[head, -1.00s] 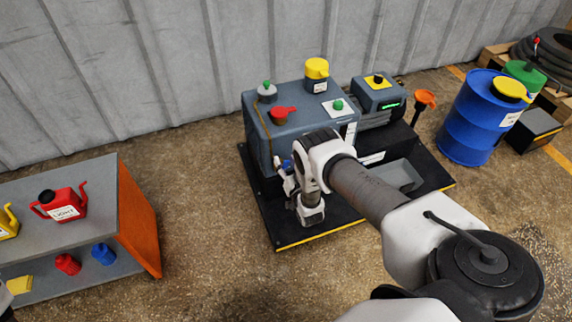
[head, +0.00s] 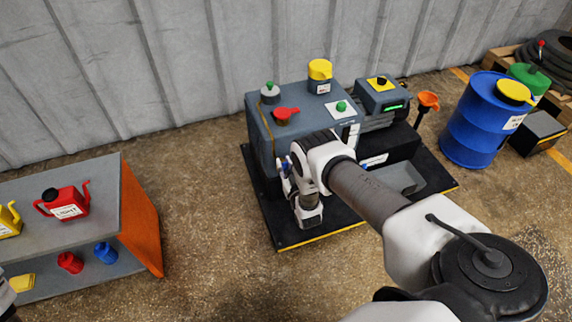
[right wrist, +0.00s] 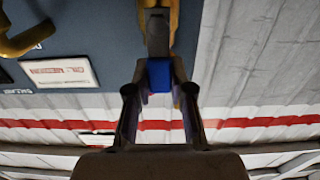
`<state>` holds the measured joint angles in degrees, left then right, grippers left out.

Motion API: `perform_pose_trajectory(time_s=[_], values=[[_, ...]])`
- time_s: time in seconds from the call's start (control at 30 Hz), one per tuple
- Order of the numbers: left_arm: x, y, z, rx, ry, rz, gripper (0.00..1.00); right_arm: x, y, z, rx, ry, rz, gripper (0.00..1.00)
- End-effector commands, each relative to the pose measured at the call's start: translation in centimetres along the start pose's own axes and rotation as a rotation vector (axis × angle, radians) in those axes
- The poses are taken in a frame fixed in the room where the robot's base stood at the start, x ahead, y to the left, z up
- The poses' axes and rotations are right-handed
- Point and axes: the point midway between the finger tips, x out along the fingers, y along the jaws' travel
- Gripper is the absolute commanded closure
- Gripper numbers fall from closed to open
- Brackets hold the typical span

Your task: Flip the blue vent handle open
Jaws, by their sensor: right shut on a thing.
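The blue vent handle (right wrist: 158,74) is between the two fingers of my right gripper (right wrist: 160,92) in the right wrist view. The fingers are shut on it, and a grey and yellow fitting (right wrist: 157,25) lies just beyond it. In the head view, the right gripper (head: 286,172) is at the front left side of the grey-blue furnace unit (head: 262,130). A small bit of blue (head: 286,163) shows there, mostly hidden by the gripper and wrist.
The unit stands on a black base (head: 262,213) with a yellow front edge. A red-handled valve (head: 284,114) and a yellow-capped container (head: 320,72) are on top. A blue drum (head: 475,130) stands right, a shelf with an orange side (head: 140,220) left. The floor between is clear.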

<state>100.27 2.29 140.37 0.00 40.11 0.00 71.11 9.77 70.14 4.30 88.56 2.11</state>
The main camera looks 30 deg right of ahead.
Motion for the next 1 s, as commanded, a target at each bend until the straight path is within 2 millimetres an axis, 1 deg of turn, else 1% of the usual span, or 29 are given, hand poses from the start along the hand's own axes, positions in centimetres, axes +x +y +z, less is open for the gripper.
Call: perform_pose_trajectory(time_s=[0.03,0.07,0.1,0.13,0.43,0.53,0.57,0.67,0.8,0.9,1.0], values=[[0.0,0.0,0.0,0.0,0.0,0.0,0.6,0.0,0.0,0.0,-0.001,0.0,-0.001,1.0],[0.0,0.0,0.0,0.0,0.0,0.0,0.6,0.0,0.0,0.0,-0.001,0.0,-0.001,0.68],[0.0,0.0,0.0,0.0,0.0,0.0,0.6,0.0,0.0,0.0,0.0,0.0,-0.001,0.54],[0.0,0.0,0.0,0.0,0.0,0.0,0.6,0.0,0.0,0.0,0.0,0.0,-0.001,0.52],[0.0,0.0,0.0,0.0,0.0,0.0,0.6,-0.1,0.0,0.0,0.001,-0.001,-0.001,0.52],[0.0,0.0,0.0,0.0,0.0,0.0,0.6,-1.0,0.0,0.1,0.001,-0.004,-0.001,0.52],[0.0,0.0,0.0,0.0,0.0,0.0,0.6,-1.5,0.0,0.1,0.001,-0.003,-0.001,0.52],[0.0,0.0,0.0,0.0,0.0,0.0,0.6,-3.7,0.0,0.1,0.0,-0.006,-0.001,0.52],[0.0,0.0,0.0,0.0,0.0,0.0,0.6,-7.5,0.0,0.2,0.0,-0.006,-0.001,0.52],[0.0,0.0,0.0,0.0,0.0,0.0,0.6,-9.7,-0.1,0.1,0.0,-0.004,-0.002,0.52],[0.0,0.0,0.0,0.0,0.0,0.0,0.6,-11.2,-0.1,0.1,0.001,-0.003,-0.002,0.52]])
